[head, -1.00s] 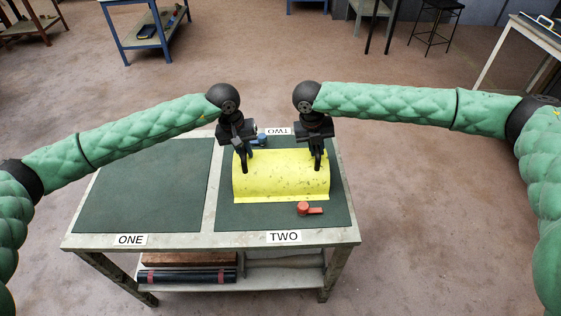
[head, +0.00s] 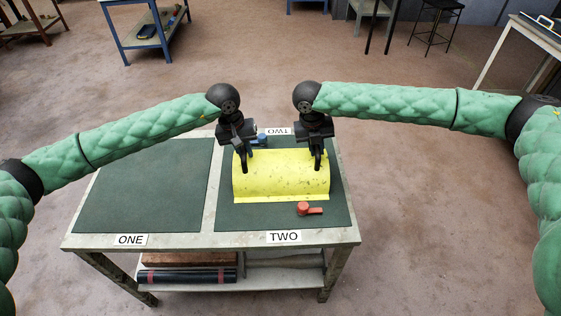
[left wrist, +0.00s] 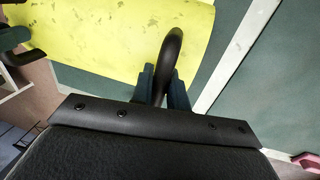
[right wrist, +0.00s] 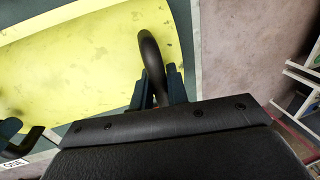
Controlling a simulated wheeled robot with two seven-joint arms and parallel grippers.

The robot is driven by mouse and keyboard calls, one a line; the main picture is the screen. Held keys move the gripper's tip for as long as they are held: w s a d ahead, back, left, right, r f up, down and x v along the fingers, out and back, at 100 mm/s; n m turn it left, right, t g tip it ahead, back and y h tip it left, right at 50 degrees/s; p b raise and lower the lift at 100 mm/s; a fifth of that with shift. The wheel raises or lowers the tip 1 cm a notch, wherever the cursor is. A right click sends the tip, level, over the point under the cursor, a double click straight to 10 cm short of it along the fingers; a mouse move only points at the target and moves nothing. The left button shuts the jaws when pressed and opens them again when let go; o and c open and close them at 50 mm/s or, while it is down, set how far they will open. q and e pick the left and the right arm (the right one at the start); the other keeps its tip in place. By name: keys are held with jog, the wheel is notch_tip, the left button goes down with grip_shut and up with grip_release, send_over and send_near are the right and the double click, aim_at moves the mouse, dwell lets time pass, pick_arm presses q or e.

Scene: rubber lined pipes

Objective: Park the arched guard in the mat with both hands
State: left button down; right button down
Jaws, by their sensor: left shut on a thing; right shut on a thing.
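The yellow arched guard (head: 281,180) lies on the green mat labelled TWO (head: 285,220), the right one of two mats on the table. It has a black loop handle near each end. My left gripper (head: 244,166) is shut on the left handle, which shows between the fingers in the left wrist view (left wrist: 172,58). My right gripper (head: 318,163) is shut on the other handle, seen in the right wrist view (right wrist: 152,58). The guard looks level and within the mat's outline. Whether it rests fully on the mat I cannot tell.
A red-handled valve (head: 308,208) sits on mat TWO in front of the guard, and a blue one (head: 262,139) behind it. The left mat, labelled ONE (head: 145,185), is bare. A dark pipe (head: 187,275) lies on the shelf below.

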pick_arm(q)
jog(key=shift+w+r, duration=0.1)
pick_arm(e)
jog(key=shift+w+r, duration=0.1)
